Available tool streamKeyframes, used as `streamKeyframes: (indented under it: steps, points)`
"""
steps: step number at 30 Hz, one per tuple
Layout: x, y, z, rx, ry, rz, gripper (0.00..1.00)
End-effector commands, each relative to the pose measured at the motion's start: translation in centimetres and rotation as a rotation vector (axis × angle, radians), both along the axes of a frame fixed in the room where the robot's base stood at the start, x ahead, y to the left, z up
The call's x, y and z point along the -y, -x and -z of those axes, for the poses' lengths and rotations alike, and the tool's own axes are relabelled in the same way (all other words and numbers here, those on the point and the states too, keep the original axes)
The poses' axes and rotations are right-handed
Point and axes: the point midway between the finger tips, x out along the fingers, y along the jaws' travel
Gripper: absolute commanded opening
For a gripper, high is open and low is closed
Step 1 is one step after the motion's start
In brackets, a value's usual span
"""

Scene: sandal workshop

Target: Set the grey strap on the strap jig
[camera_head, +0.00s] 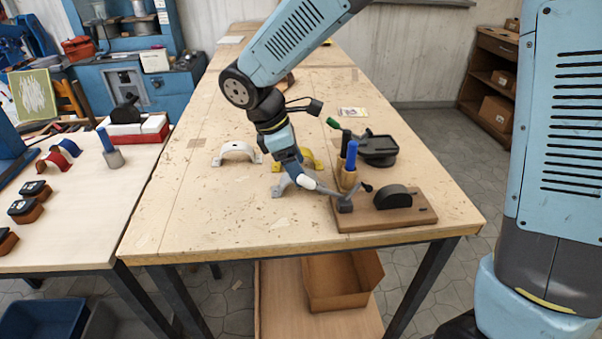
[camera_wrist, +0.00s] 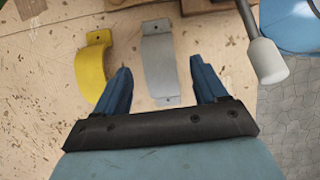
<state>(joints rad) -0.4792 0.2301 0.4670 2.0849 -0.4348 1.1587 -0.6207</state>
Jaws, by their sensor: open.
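The grey strap (camera_head: 278,190) is an arched band with flat end tabs, lying on the wooden bench under my gripper (camera_head: 294,176) and partly hidden by it. In the wrist view the grey strap (camera_wrist: 160,62) lies between the two blue fingers of my gripper (camera_wrist: 160,65), which are open, with a gap on each side. A wooden board (camera_head: 388,219) with a black half-round block (camera_head: 393,197), which looks like the strap jig, is to the right of the gripper. No strap lies over the block.
A yellow strap (camera_wrist: 95,62) lies just left of the grey one. A white strap (camera_head: 237,151) is further left. A pale-handled tool (camera_wrist: 266,60) is close on the right. A holder with a blue-handled tool (camera_head: 351,156) and a black stand (camera_head: 377,149) are behind the board.

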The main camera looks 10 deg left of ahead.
Motion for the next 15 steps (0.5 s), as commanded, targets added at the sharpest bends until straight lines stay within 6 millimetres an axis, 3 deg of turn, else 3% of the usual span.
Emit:
streamKeyframes:
  steps: [6,15]
  points:
    - [-1.7,0.3,-4.1,0.003,-0.003,0.001,0.72]
    - [-3.0,0.6,-7.6,0.000,0.000,0.001,0.72]
